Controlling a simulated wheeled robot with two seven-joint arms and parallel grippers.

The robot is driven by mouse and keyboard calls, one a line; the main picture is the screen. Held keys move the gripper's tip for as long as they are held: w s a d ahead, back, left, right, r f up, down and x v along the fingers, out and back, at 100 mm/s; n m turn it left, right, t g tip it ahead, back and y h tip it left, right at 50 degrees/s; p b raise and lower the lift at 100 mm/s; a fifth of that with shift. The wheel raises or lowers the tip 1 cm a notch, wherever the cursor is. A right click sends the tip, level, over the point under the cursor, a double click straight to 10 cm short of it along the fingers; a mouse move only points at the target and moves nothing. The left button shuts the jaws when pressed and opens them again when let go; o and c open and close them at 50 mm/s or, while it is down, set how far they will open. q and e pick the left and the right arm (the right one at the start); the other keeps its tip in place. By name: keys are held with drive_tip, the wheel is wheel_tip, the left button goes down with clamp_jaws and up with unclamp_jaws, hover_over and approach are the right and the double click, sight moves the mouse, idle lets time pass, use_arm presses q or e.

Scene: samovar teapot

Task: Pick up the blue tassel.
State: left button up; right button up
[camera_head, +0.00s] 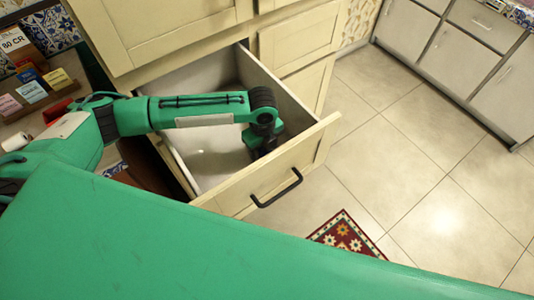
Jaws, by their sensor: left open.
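No blue tassel can be made out in the head view. An open cream drawer (309,162) with a black handle (276,190) juts out from the cabinet. My left arm reaches over the drawer from the left. My left gripper (262,151) is open and points down inside the drawer, close to its front panel. My wrist and gripper hide part of the drawer floor under them, and the arm hides a strip of the inside. The visible drawer floor (212,165) looks bare and pale. My right gripper is out of view.
Small coloured cards (32,91) and price signs stand on a counter at the left. A red patterned rug (345,236) lies on the tiled floor. Grey cabinets (462,55) line the upper right. The floor between is clear. My green body fills the bottom.

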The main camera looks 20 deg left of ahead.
sight(263, 149)
use_arm(q)
drive_tip(key=shift+f, duration=0.2)
drive_tip(key=c, duration=1.1)
drive_tip(key=shift+o, duration=0.2)
drive_tip(key=shift+r, duration=0.15)
wheel_tip(263, 149, up, 20)
